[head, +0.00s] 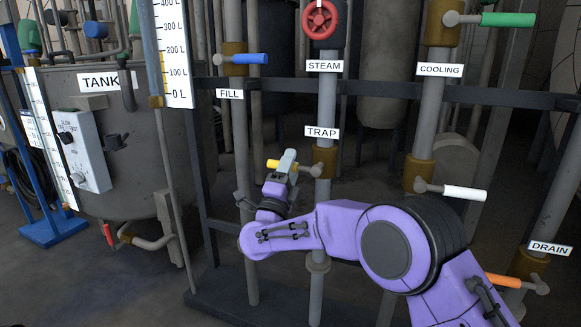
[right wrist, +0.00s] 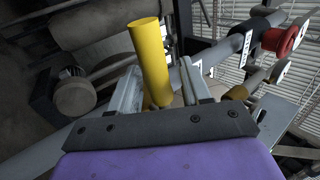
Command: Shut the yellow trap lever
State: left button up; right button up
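The yellow trap lever (head: 272,164) sticks out to the left from the pipe below the TRAP label (head: 322,132) in the head view. My right gripper (head: 288,162) is at the lever and hides part of it. In the right wrist view the yellow lever (right wrist: 150,58) stands between the two fingers of my right gripper (right wrist: 160,80) and reaches past their tips. The fingers are apart, with a gap on the right side of the lever. Contact with the left finger cannot be told. My left gripper is not in view.
A blue FILL lever (head: 249,58), a green lever (head: 507,19), a white lever (head: 464,192) and an orange DRAIN lever (head: 503,281) sit on nearby pipes. A red handwheel (head: 319,19) is above STEAM. A dark rail (head: 388,90) crosses the pipes. The tank (head: 110,135) stands left.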

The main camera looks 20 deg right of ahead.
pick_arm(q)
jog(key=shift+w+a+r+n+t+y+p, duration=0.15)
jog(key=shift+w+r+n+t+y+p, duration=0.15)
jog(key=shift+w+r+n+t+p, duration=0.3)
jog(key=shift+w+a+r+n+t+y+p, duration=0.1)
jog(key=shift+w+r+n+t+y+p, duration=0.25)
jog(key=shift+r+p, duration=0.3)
pick_arm(e)
jog(key=v, duration=1)
jog(key=shift+s+f, duration=0.15)
jog(key=shift+f, duration=0.05)
jog(key=shift+a, duration=0.15)
